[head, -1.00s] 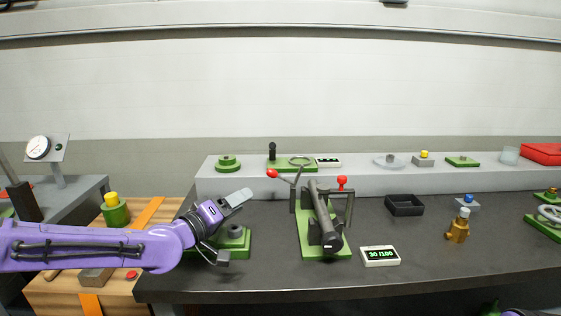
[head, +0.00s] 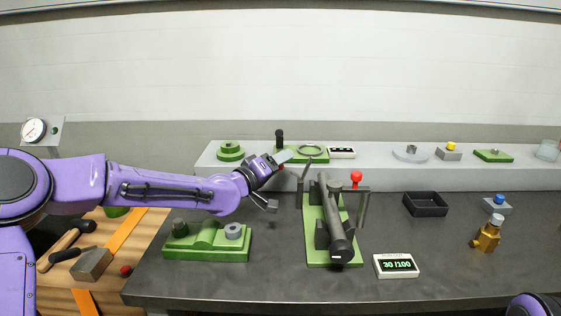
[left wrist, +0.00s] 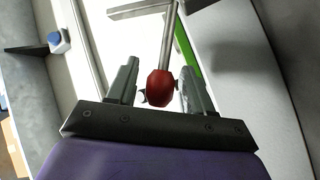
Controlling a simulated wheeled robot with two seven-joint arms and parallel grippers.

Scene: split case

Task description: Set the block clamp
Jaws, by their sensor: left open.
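The clamp (head: 313,250) has a green base carrying a dark grey cylinder (head: 330,215) and upright arms. Its left lever (head: 305,176) ends in a red knob, which my left gripper mostly hides in the head view. In the left wrist view this red knob (left wrist: 160,88) sits between the two fingers, with its rod running away upward. My left gripper (head: 278,181) is open around the knob, not shut on it. A second red knob (head: 356,178) tops a post at the clamp's right side. My right gripper is out of view.
A display reading 30/100 (head: 396,265) lies right of the clamp. A green fixture (head: 207,252) with a grey ring stands to its left. A black tray (head: 425,204) and a brass valve (head: 486,236) are at the right. The dark tabletop between them is clear.

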